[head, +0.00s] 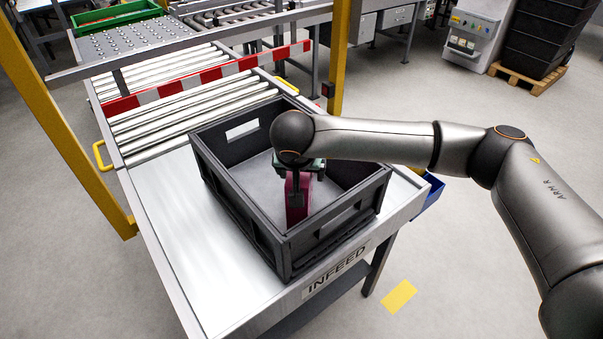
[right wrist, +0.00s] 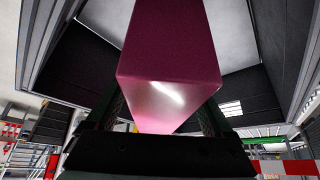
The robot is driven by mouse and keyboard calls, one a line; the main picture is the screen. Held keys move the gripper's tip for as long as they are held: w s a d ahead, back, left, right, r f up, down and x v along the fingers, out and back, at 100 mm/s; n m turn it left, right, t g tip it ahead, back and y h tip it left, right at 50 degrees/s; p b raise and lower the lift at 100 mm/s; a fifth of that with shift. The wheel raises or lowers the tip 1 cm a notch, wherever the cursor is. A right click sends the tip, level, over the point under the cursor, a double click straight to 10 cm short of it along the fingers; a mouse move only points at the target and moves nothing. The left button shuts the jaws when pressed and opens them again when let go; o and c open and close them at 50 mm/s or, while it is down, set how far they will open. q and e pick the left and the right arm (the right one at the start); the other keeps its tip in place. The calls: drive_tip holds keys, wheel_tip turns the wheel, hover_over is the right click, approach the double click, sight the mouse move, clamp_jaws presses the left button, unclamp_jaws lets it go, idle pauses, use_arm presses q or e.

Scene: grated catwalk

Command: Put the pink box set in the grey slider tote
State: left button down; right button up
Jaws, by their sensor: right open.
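The grey tote (head: 240,215) stands on the metal infeed table, its open top facing up. The pink box set (head: 292,205) is inside the tote, upright, near the middle of its floor. Most of it is hidden behind my right wrist and gripper. My right gripper (head: 298,187) reaches down into the tote with its fingers open around the box. In the right wrist view the pink box (right wrist: 170,45) fills the space between the fingers, and the tote's dark walls (right wrist: 272,45) surround it. Whether the fingers touch the box I cannot tell. My left gripper is not in view.
The infeed table (head: 165,220) has bare metal to the left of the tote. Rollers (head: 190,115) and a red-and-white striped bar (head: 215,72) lie behind it. Yellow posts (head: 338,55) stand at the table's sides. A blue bin (head: 430,193) hangs at the right edge.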

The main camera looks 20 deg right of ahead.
drive_tip(key=v, duration=1)
drive_tip(key=shift+s+a+r, duration=0.1)
drive_tip(key=shift+s+r, duration=0.1)
drive_tip(key=shift+r, duration=0.15)
drive_tip(key=shift+s+r, duration=0.15)
